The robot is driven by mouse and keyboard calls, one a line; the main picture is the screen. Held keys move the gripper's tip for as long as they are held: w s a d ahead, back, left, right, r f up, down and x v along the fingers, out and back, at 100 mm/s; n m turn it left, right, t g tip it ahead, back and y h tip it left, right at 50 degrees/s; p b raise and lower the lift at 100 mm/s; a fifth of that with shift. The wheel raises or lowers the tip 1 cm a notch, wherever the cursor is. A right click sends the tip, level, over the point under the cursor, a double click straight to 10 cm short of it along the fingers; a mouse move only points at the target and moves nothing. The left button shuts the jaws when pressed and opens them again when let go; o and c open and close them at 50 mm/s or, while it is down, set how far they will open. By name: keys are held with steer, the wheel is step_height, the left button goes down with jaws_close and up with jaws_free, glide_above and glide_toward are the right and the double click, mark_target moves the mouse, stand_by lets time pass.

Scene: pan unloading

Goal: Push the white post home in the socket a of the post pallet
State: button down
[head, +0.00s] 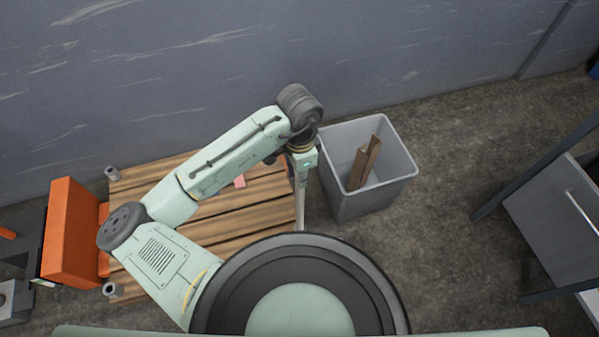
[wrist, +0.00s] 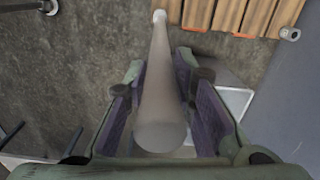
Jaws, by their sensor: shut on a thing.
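My gripper (head: 301,174) hangs over the right side of the wooden post pallet (head: 262,205). In the wrist view my gripper (wrist: 161,64) is shut on the white post (wrist: 160,105), with a dark pad on each side of it. The post (head: 300,201) stands about upright, its lower end by the pallet's near right corner. In the wrist view that end meets the pallet (wrist: 240,14) at its left edge. I cannot tell which socket this is or how deep the post sits. Grey sockets show at the pallet's far left (head: 112,172) and near left (head: 112,290) corners.
A grey bin (head: 345,205) with wooden boards (head: 365,163) stands close to the right of the post. A small pink piece (head: 240,181) lies on the pallet. An orange block (head: 72,235) is at the left, a grey cabinet (head: 555,215) at the right. The wall is behind.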

step_height(320, 180, down, 6)
steer(key=b, duration=0.4)
steer(key=shift+b, duration=0.3)
stand_by(3.3)
steer(key=c, duration=1.3)
jaws_free()
step_height(320, 180, up, 12)
steer(key=shift+r, duration=0.1)
